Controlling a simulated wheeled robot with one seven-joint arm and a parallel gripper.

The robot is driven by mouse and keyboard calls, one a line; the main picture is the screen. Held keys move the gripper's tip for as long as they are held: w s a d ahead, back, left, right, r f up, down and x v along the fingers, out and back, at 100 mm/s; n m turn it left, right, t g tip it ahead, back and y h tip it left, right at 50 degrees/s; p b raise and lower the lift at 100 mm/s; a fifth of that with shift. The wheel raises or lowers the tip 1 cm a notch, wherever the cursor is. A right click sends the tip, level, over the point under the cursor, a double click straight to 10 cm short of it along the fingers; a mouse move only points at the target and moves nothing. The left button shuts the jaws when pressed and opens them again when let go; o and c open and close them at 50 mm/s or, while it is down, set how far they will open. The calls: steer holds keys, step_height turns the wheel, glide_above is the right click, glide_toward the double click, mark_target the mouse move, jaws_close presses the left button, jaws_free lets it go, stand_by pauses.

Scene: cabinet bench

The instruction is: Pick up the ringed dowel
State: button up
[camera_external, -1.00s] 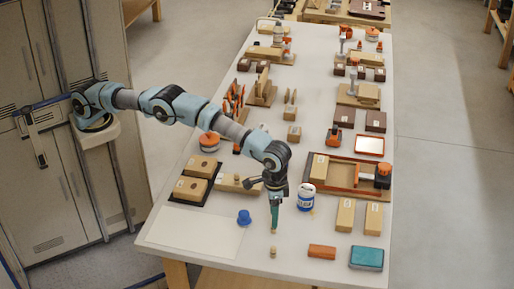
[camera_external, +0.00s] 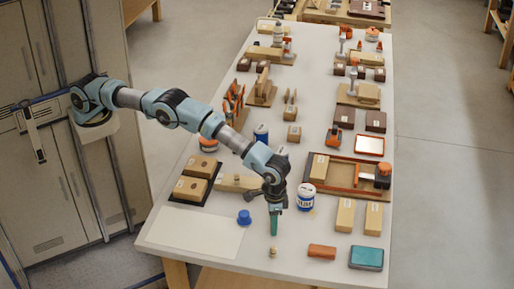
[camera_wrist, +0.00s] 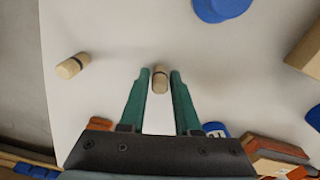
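My gripper (camera_external: 274,233) points straight down near the front of the bench and is open. In the wrist view a short pale wooden dowel (camera_wrist: 160,84) with a dark ring lies between the green fingertips of my gripper (camera_wrist: 160,74), with small gaps to the fingers. I cannot tell how far the fingertips are from the bench top. This dowel is hidden behind the fingers in the external view. A second wooden dowel (camera_wrist: 76,64) with a dark band lies to the left in the wrist view. It shows by the front edge in the external view (camera_external: 273,252).
A blue cap (camera_external: 244,217) and a white sheet (camera_external: 190,229) lie left of my gripper. A blue-and-white jar (camera_external: 306,197) stands close right. An orange block (camera_external: 321,251), a teal box (camera_external: 366,258) and wooden blocks (camera_external: 345,215) lie further right.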

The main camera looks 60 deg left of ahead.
jaws_close()
steer(key=shift+r, duration=0.1)
